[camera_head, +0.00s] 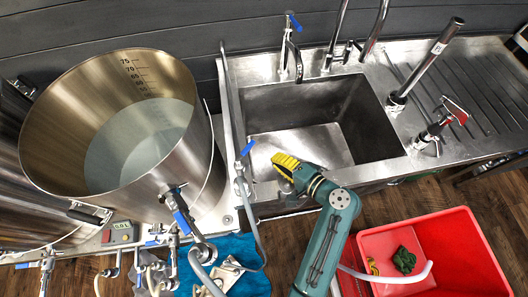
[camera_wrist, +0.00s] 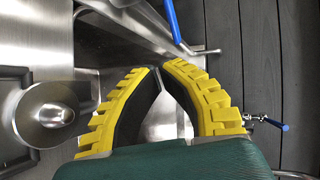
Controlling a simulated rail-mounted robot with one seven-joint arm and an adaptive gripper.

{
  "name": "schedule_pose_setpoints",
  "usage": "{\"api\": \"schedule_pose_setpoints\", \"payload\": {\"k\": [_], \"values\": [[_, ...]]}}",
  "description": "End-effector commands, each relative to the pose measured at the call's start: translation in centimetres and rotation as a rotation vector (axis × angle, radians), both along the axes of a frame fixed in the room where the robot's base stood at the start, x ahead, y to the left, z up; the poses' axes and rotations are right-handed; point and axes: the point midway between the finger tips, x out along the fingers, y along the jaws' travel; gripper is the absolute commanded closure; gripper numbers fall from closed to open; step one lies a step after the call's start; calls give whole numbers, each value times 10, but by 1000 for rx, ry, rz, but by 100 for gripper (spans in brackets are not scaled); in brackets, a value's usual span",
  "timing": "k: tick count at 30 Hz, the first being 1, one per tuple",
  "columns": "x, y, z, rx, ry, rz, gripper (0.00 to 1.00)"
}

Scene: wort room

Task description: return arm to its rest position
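My gripper (camera_head: 280,161) is over the front edge of the sink, at the end of my green arm, which comes up from the bottom of the head view. In the wrist view my gripper (camera_wrist: 161,68) shows two ribbed yellow fingers with black inner faces. Their tips come together, and nothing is held between them. The sink basin (camera_head: 330,144) lies just beyond the gripper and looks empty.
A large steel kettle (camera_head: 205,165) holding liquid stands to the left. Taps (camera_head: 290,60) rise behind the sink. A blue-handled valve (camera_head: 245,165) with a hose is close to my gripper. A red crate (camera_head: 470,255) stands to the right of my arm.

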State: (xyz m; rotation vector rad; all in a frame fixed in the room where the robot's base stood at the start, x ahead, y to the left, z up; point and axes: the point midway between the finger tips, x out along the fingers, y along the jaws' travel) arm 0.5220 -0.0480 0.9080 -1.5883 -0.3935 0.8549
Motion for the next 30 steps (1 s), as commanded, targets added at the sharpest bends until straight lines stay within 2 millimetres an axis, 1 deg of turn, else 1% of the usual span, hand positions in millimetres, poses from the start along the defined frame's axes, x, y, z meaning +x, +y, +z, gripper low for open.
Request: {"api": "schedule_pose_setpoints", "payload": {"k": [1, 3, 6, 9, 13, 21, 23, 26, 27, 29, 30], "values": [[-7, -12, 5, -1, -2, -6, 100], [-17, -26, 10, -1, -1, -5, 100], [-28, -40, 16, 0, -1, -3, 100], [-35, -49, 20, 0, 0, -1, 100], [-39, -53, 21, -1, -1, 0, 100], [-38, -53, 21, 0, 0, 1, 100], [-36, -41, 22, 0, -2, 26, 100], [-25, -6, 29, -9, -17, 101, 100], [-20, 10, 38, -24, -39, 136, 100], [-12, 35, 58, -87, -87, 187, 100], [-5, 49, 72, -150, -127, 206, 100]]}}
